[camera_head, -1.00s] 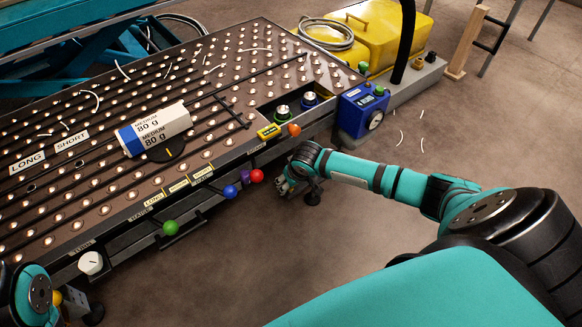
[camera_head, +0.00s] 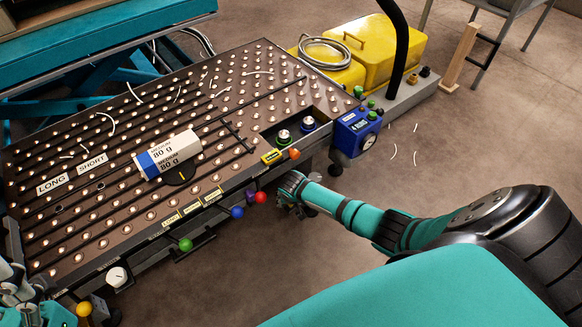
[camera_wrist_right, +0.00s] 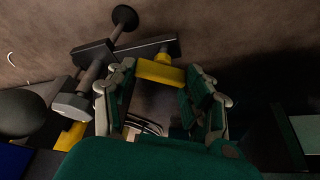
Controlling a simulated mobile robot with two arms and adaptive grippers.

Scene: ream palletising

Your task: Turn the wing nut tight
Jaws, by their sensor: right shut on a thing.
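In the right wrist view a yellow block-like piece (camera_wrist_right: 160,72), which looks like the wing nut, lies between the tips of my right gripper (camera_wrist_right: 163,82). The fingers close on it from both sides. A dark grey bar and a rod with a round black foot (camera_wrist_right: 124,16) are just beyond it. In the head view my right gripper (camera_head: 289,192) is low beside the table's front edge, and the wing nut cannot be made out there. Part of my left gripper (camera_head: 15,285) shows at the left edge; its fingers are not clear.
The studded table (camera_head: 110,235) carries a blue-and-white ream packet (camera_head: 168,155). Coloured knobs, including a red one (camera_head: 261,198) and a blue one (camera_head: 237,212), stick out along its front edge. A blue box with a dial (camera_head: 355,130) stands at its right corner. The floor in front is clear.

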